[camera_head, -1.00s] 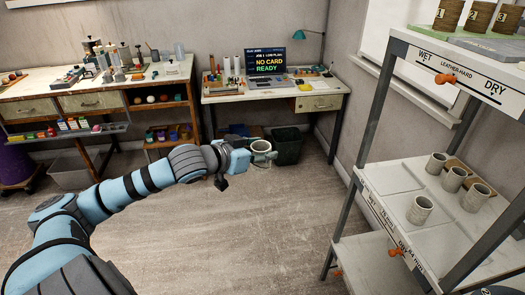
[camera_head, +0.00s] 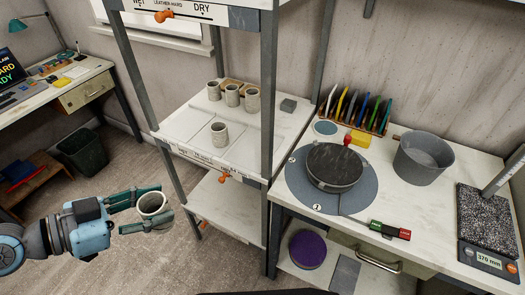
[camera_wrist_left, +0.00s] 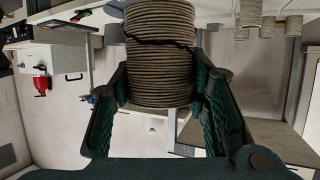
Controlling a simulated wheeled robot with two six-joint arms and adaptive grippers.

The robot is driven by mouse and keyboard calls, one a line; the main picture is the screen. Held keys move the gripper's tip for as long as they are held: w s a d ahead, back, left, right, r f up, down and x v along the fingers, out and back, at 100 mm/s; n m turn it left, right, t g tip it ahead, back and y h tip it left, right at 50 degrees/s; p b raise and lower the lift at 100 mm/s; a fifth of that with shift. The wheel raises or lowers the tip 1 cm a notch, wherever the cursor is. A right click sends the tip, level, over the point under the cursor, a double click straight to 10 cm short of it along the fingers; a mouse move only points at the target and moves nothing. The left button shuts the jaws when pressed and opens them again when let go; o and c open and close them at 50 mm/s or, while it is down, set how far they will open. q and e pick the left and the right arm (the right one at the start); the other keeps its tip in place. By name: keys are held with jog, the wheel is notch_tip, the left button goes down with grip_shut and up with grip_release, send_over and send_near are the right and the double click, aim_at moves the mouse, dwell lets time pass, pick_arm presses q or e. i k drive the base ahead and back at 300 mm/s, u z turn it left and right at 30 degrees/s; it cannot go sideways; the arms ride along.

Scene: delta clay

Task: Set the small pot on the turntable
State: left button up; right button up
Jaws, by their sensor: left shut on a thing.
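My left gripper (camera_head: 150,207) is shut on the small pot (camera_head: 153,202), a grey-beige cup held upright above the floor at the lower left of the head view. In the left wrist view the pot (camera_wrist_left: 160,65) stands between the green fingers; its ridged side carries a dark jagged crack-like line. The turntable (camera_head: 336,165) is a dark grey round disc on a blue-grey round mat (camera_head: 300,192) on the right-hand bench. Its top is empty. The gripper is well to the left of it, with the shelf rack in between. My right gripper is not in view.
The shelf rack (camera_head: 268,105) with metal posts holds several similar cups (camera_head: 220,134). On the bench stand a grey bucket (camera_head: 422,158), a rack of coloured tools (camera_head: 360,108), a red-green marker-like item (camera_head: 390,230) and a scale (camera_head: 487,225). A dark bin (camera_head: 84,152) stands behind the gripper.

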aim_at(335, 162)
jog(key=z, duration=0.1)
jog(key=k, duration=0.4)
jog(key=z, duration=1.5)
jog(key=i, duration=0.5)
jog(key=z, duration=0.05)
